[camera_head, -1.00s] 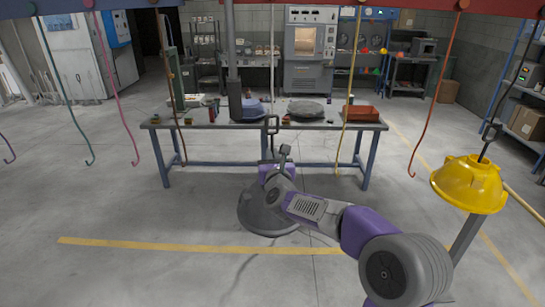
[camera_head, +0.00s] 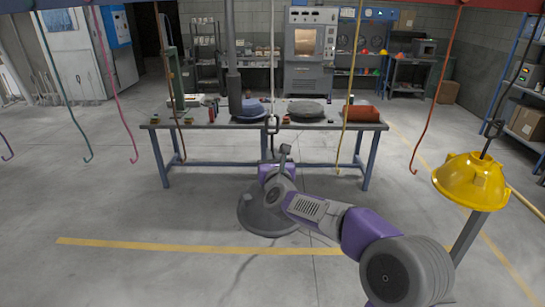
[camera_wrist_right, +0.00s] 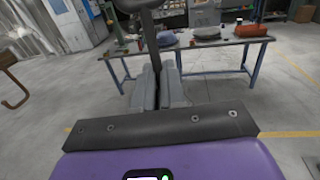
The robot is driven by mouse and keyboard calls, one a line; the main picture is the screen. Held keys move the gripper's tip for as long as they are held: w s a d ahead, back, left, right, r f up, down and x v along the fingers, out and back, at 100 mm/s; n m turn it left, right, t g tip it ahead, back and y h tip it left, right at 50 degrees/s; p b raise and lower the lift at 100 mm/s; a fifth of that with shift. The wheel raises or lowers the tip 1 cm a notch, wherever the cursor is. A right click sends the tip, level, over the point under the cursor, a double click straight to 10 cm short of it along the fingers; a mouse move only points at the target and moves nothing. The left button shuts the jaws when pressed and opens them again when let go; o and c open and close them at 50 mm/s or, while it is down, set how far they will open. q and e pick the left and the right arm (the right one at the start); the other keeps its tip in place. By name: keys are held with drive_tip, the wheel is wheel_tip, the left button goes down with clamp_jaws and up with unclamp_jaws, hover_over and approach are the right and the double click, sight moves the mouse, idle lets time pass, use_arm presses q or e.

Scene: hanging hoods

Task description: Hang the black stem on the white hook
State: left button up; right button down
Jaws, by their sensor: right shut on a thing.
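My right gripper (camera_head: 283,156) is shut on the upright black stem (camera_head: 272,143) of a grey hood (camera_head: 264,218). The stem has a loop at its top and the wide hood hangs below the gripper. In the right wrist view the stem (camera_wrist_right: 149,45) rises from between the fingers (camera_wrist_right: 157,84), its loop cut off by the top edge. The white hook (camera_head: 272,65) hangs from above, and its lower end overlaps the loop in the head view. I cannot tell whether they touch or are apart in depth. My left gripper is out of view.
A yellow hood (camera_head: 472,180) hangs at the right by its own black stem. Coloured hooks hang either side: yellow (camera_head: 350,90), red (camera_head: 437,90), brown (camera_head: 170,75), pink (camera_head: 112,90) and teal (camera_head: 65,90). A table (camera_head: 215,126) with hoods stands behind.

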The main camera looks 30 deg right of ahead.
drive_tip(key=shift+r, duration=0.1)
drive_tip(key=c, duration=1.1)
unclamp_jaws()
drive_tip(key=shift+s, duration=0.1)
drive_tip(key=b+v, duration=0.2)
drive_tip(key=v, duration=0.5)
drive_tip(key=shift+s+a, duration=0.2)
drive_tip(key=shift+s, duration=0.05)
